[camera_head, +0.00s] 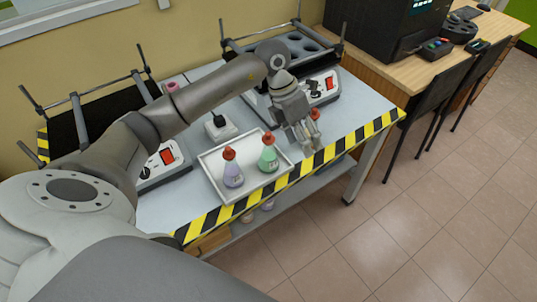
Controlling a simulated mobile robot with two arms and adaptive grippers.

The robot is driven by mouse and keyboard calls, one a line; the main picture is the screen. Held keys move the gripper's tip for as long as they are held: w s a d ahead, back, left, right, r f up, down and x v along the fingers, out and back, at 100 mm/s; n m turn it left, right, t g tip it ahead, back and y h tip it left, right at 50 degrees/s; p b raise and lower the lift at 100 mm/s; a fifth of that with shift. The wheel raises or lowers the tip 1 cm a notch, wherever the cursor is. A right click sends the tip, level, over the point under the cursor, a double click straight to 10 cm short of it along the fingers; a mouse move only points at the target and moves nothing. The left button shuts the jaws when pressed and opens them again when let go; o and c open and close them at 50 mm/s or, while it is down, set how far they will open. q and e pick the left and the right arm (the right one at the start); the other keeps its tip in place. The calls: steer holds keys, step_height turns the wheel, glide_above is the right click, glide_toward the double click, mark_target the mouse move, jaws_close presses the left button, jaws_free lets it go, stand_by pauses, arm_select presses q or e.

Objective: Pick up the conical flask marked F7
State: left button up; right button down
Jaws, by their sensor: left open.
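A flask with purple liquid and a red stopper (233,175) stands upright on the left of a white tray (222,194). A flask with green liquid and a red stopper (268,158) stands upright to its right on the tray. Their markings are too small to read, so I cannot tell which is F7. Another red top (315,114) shows just beyond my left gripper; what is below it is mostly hidden. My left gripper (307,142) is open, pointing down over the table's right part, to the right of the green flask. My right gripper is not in view.
The table (188,212) has a yellow-black striped front edge. Two devices with red switches stand on it, one at left (164,168) and one behind my gripper (325,84). A small white device (220,127) stands behind the tray. A wooden desk with a black machine (385,30) is at right.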

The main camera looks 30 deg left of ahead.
mark_target(268, 139)
arm_select(q)
steer(key=a+y, duration=0.1)
steer(key=a, duration=0.2)
steer(key=a+r+y, duration=0.1)
steer(key=a+y, duration=0.1)
steer(key=a, duration=0.2)
steer(key=a+n+y, duration=0.1)
steer(key=a, duration=0.2)
steer(key=shift+s+a+r+g+y, duration=0.25)
steer(key=shift+a+r+g+y, duration=0.05)
steer(key=shift+r+g, duration=0.1)
step_height(268, 139, down, 5)
steer(key=shift+a+r+p, duration=0.1)
steer(key=shift+r+p, duration=0.1)
steer(key=shift+p, duration=0.15)
steer(key=f, duration=0.2)
steer(key=f+p, duration=0.1)
steer(key=f, duration=0.1)
steer(key=shift+w+f, duration=0.2)
steer(key=shift+f, duration=0.2)
steer(key=shift+f+p, duration=0.3)
steer(key=shift+f, duration=0.2)
jaws_close()
